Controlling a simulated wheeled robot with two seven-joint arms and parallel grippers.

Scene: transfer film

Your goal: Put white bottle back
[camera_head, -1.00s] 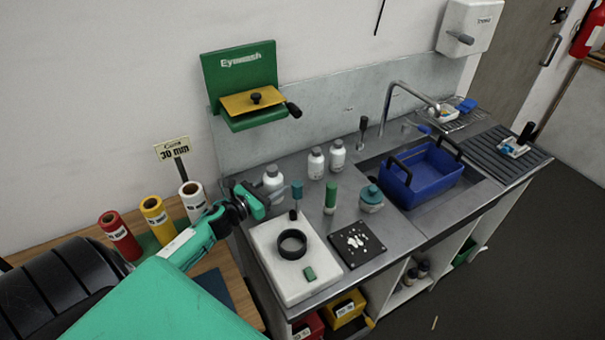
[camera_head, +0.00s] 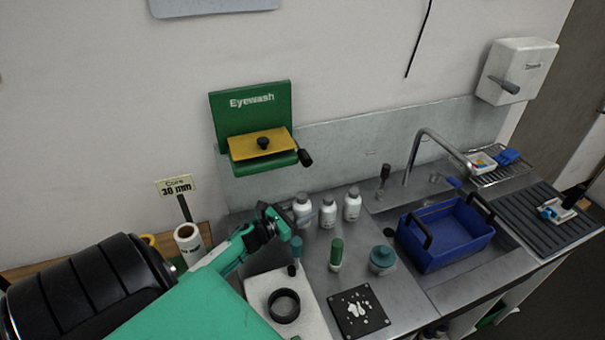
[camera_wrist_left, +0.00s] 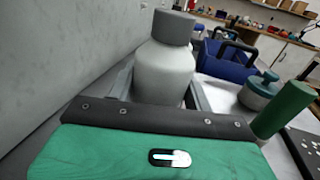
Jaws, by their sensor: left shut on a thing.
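A white bottle with a grey cap (camera_head: 302,209) is at the left end of a row of white bottles at the back of the counter. My left gripper (camera_head: 284,219) reaches it from the left and is shut on it. In the left wrist view the bottle (camera_wrist_left: 163,72) stands upright between the fingers, its lower part hidden behind my gripper. I cannot tell whether its base touches the counter. Two similar bottles, one in the middle (camera_head: 328,213) and one on the right (camera_head: 352,205), stand beside it. My right gripper is not in view.
In front are a green-topped tube (camera_head: 336,255), a teal-lidded jar (camera_head: 382,260), a black plate (camera_head: 360,311) and a white board (camera_head: 259,288) with a black ring (camera_head: 284,306). A blue basket (camera_head: 450,251) sits in the sink. The eyewash box (camera_head: 252,105) hangs above.

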